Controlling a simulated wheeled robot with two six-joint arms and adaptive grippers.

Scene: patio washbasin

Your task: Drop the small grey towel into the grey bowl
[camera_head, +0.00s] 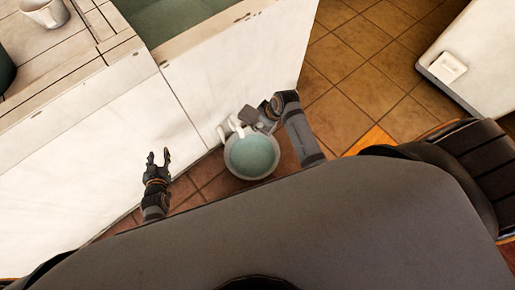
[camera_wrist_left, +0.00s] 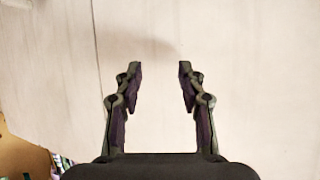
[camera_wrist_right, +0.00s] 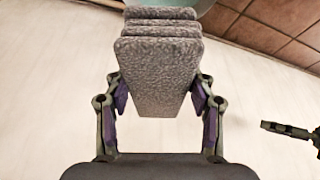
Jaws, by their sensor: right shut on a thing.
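The small grey towel (camera_head: 250,114) is a folded, layered block; in the right wrist view (camera_wrist_right: 160,60) it sits between the fingers. My right gripper (camera_head: 266,110) is shut on it at the far edge of the bowl. The grey bowl (camera_head: 228,172) is round, with a pale teal inside, in the middle of the head view. A piece of it shows at the top of the right wrist view (camera_wrist_right: 212,16), beyond the towel. My left gripper (camera_head: 159,157) is open and empty, left of the bowl; its spread fingers show in the left wrist view (camera_wrist_left: 160,90).
A white cabinet front (camera_head: 110,130) is close on the left, with a white cup (camera_head: 45,13) on top. Tiled floor (camera_head: 365,60) is clear at the upper right, before a white unit (camera_head: 475,60).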

